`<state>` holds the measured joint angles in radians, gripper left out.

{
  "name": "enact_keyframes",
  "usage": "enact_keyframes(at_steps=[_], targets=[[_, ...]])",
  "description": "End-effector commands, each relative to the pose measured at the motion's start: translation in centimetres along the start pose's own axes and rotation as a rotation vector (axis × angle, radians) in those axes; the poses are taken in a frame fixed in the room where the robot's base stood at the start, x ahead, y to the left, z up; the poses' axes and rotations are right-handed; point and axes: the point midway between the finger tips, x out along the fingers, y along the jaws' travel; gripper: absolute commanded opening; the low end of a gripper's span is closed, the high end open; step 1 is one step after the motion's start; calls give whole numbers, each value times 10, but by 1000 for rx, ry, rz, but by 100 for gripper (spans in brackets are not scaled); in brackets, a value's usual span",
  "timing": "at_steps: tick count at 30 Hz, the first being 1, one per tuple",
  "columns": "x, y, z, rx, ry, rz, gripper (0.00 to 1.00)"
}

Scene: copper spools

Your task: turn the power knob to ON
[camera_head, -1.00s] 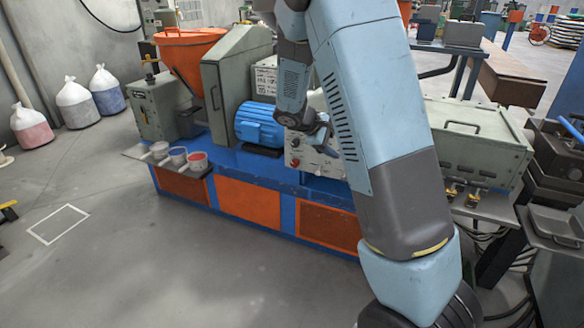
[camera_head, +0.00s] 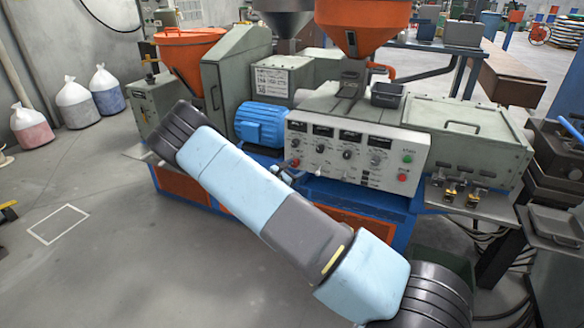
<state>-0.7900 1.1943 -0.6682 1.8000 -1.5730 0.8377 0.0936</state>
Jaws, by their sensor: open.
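The control panel (camera_head: 356,152) is a pale upright face on the machine, with several dark displays, a row of knobs, a green button (camera_head: 407,158) and a red button (camera_head: 403,178). A small red control (camera_head: 295,162) sits at its lower left. The labels are too small to read, so I cannot tell which knob is the power knob or how it is set. My gripper (camera_head: 286,174) shows only in part, at the panel's lower left edge near the red control. Its jaws are open. My arm hides the rest, and I cannot tell whether it touches anything.
A blue motor (camera_head: 261,124) stands just left of the panel. An orange hopper (camera_head: 361,25) rises above it. Brass fittings (camera_head: 453,191) stick out at the right. A grey cabinet (camera_head: 470,138) adjoins the panel. The floor at the left is open.

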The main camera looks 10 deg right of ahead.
Motion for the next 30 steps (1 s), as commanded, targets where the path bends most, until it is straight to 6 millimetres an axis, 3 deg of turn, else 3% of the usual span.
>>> enact_keyframes(at_steps=[1, 6, 12, 20, 30], targets=[[-3, 5, -17, -50, -11, 46, 70], [-10, 20, -57, -185, -40, 175, 70], [-18, 29, -86, -279, -60, 266, 70], [-9, 35, -93, -300, -64, 287, 70], [45, 51, -92, -299, -64, 287, 70]])
